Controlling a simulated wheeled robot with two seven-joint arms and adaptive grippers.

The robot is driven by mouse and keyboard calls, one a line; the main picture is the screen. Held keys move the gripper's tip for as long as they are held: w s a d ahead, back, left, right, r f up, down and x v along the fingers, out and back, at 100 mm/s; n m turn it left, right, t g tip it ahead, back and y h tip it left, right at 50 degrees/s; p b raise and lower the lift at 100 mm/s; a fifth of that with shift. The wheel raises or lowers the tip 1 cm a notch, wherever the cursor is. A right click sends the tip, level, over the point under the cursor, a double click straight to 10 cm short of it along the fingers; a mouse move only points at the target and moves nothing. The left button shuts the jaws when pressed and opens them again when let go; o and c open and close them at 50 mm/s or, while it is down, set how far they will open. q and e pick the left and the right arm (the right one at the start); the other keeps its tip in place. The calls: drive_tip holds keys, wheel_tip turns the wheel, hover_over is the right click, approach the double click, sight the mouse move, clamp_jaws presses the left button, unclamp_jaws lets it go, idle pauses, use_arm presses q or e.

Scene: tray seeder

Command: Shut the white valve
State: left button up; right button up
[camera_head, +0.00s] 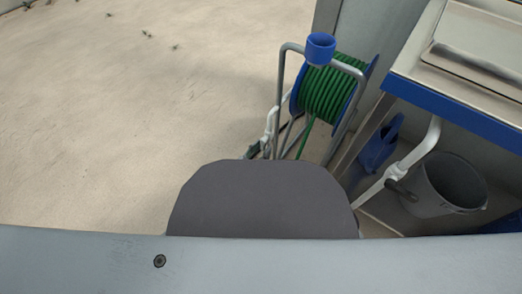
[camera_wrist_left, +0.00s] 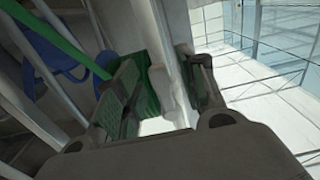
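A slim white part (camera_head: 271,122), which looks like the valve, stands along the left side of the hose reel's frame. My left gripper (camera_head: 258,150) shows small and dark near its lower end, partly hidden by the reel frame and my own body. In the left wrist view the two dark fingers of my left gripper (camera_wrist_left: 165,90) are apart. A white upright piece (camera_wrist_left: 160,80) shows between them; whether the fingers touch it I cannot tell. My right gripper is in neither view.
The green hose reel (camera_head: 325,95) has a metal frame with a blue cup (camera_head: 320,48) on top. At right is a blue-edged bench (camera_head: 455,112) with a white pipe (camera_head: 415,152), a blue watering can (camera_head: 380,146) and a grey bucket (camera_head: 450,186) beneath. Open floor lies left.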

use_arm(q)
clamp_jaws()
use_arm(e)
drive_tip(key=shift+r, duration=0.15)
